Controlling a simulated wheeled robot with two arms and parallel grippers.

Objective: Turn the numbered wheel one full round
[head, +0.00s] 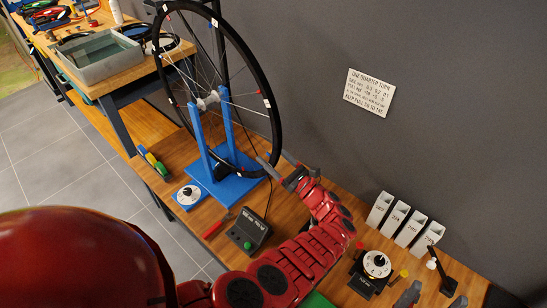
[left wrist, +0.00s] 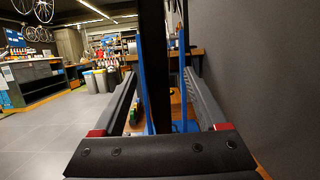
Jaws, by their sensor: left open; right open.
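The spoked wheel (head: 271,112) has a black tyre and white tags on its rim, too small to read here. It stands upright in a blue stand (head: 232,185). My left gripper (head: 274,158) is open at the wheel's lower right edge, with a finger on each side of the tyre. In the left wrist view the tyre (left wrist: 155,60) runs upright between the spread fingers, in front of a blue post (left wrist: 182,60). I cannot tell whether either finger touches it. My right gripper (head: 434,296) is open at the bottom right, only its fingertips showing, away from the wheel.
A white dial (head: 188,196) and a grey box with a green button (head: 246,232) sit near the stand. Another dial (head: 377,264) and several white holders (head: 397,217) stand on the right. A printed sign (head: 370,92) hangs on the close grey wall.

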